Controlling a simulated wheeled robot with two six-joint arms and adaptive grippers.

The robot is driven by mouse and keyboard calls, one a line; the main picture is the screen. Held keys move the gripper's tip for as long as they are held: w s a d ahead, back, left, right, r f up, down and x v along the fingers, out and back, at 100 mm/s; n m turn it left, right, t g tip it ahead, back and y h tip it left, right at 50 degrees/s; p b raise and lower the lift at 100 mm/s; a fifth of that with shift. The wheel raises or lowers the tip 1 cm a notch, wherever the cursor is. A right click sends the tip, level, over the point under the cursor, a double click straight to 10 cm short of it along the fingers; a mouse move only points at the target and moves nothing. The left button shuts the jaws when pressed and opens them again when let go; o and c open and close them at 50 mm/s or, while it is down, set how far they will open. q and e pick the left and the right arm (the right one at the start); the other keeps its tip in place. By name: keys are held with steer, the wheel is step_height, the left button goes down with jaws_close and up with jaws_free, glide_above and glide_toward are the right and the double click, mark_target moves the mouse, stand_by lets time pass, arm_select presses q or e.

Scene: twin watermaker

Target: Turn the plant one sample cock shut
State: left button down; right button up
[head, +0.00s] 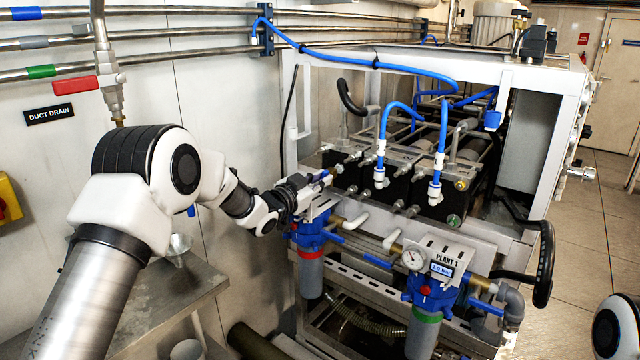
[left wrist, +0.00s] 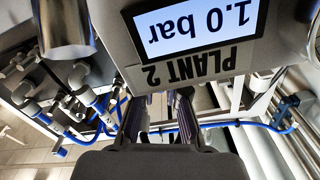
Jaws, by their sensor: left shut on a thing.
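My left gripper (head: 322,180) is beside the left front end of the black blocks on the white-framed unit. It is shut on a small part, mostly hidden, which I cannot identify. In the left wrist view the fingers (left wrist: 159,112) reach past a grey panel marked PLANT 2 (left wrist: 190,62), seen upside down and reading 1.0 bar; it hides what is between the tips. The PLANT 1 panel (head: 446,261) is to the right, away from this gripper. I cannot make out for certain which fitting is the plant one sample cock. My right gripper is out of view.
White fittings with blue hoses (head: 380,175) stand right of the gripper. Blue-topped filter housings (head: 432,290) and a gauge (head: 413,259) are in front. A steel bench (head: 190,290) is below.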

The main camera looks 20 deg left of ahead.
arm_select(q)
steer(key=shift+f+m+b, duration=0.2)
steer(key=shift+m+b, duration=0.5)
steer(key=shift+b, duration=0.05)
steer(key=m+b, duration=0.9)
steer(key=b, duration=0.1)
steer(key=shift+r+m, duration=0.1)
steer(key=shift+m, duration=0.3)
steer(key=shift+r+m+b, duration=0.1)
steer(key=shift+m+b, duration=0.9)
steer(key=shift+b, duration=0.1)
steer(key=shift+a+r+m+b, duration=0.1)
steer(key=shift+r+m+b, duration=0.1)
steer(key=shift+m+b, duration=0.35)
steer(key=c, duration=1.3)
jaws_free()
steer(key=shift+w, duration=0.1)
steer(key=shift+c, duration=0.2)
steer(key=shift+o, duration=0.7)
steer(key=shift+f, duration=0.1)
steer(key=shift+f, duration=0.2)
